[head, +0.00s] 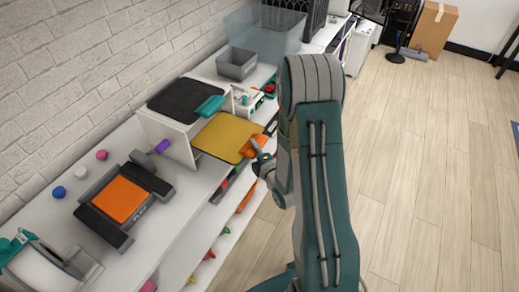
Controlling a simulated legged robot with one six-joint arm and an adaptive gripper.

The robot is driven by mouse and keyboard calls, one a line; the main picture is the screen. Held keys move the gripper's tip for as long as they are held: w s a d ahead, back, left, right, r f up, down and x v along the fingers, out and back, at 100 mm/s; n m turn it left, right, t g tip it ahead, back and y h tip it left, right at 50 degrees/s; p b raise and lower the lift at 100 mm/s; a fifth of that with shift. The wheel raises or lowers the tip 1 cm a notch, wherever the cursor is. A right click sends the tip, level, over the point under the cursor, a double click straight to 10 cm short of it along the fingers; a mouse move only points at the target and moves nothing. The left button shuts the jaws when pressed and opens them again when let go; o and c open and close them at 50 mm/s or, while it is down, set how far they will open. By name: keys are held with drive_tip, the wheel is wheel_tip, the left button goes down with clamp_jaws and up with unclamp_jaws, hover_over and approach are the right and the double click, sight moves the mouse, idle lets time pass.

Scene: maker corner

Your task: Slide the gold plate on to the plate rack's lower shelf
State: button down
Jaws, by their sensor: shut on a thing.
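The gold plate (223,136) is a flat yellow sheet with an orange tab (250,147) at its right end. My gripper (261,156) is shut on the plate at this tab; the arm partly hides the fingers. The plate rack (180,143) is a white open-sided stand on the white bench. A dark plate (185,99) with a teal tab (209,105) lies on its upper level. The gold plate lies beside the rack's right side, lower than the dark plate, with its left edge close to the opening. I cannot tell whether that edge is inside. The lower shelf is hidden.
A small white and teal machine (246,99) stands just behind the gold plate. A grey bin (237,64) and a clear tub (262,35) are farther back. A black and orange device (121,198) sits in front of the rack. Open floor lies right of the bench.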

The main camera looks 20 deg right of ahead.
sight(215, 132)
drive_tip(key=shift+w+a, duration=1.45)
drive_tip(key=shift+w, duration=0.55)
drive_tip(key=shift+w+a, duration=1.5)
drive_tip(key=shift+w, duration=0.55)
drive_tip(key=shift+w+a, duration=1.45)
drive_tip(key=shift+w, duration=0.55)
drive_tip(key=shift+f, duration=1.2)
drive_tip(key=shift+c, duration=2.2)
unclamp_jaws()
drive_tip(key=o, duration=0.4)
drive_tip(key=shift+f, duration=0.1)
drive_tip(key=shift+o, duration=0.2)
drive_tip(key=shift+f, duration=0.6)
drive_tip(key=shift+s+d, duration=0.75)
drive_tip(key=shift+s, duration=0.25)
drive_tip(key=shift+s+d, duration=0.7)
drive_tip(key=shift+s, duration=0.3)
drive_tip(key=shift+s+d, duration=0.75)
drive_tip(key=shift+s, duration=0.25)
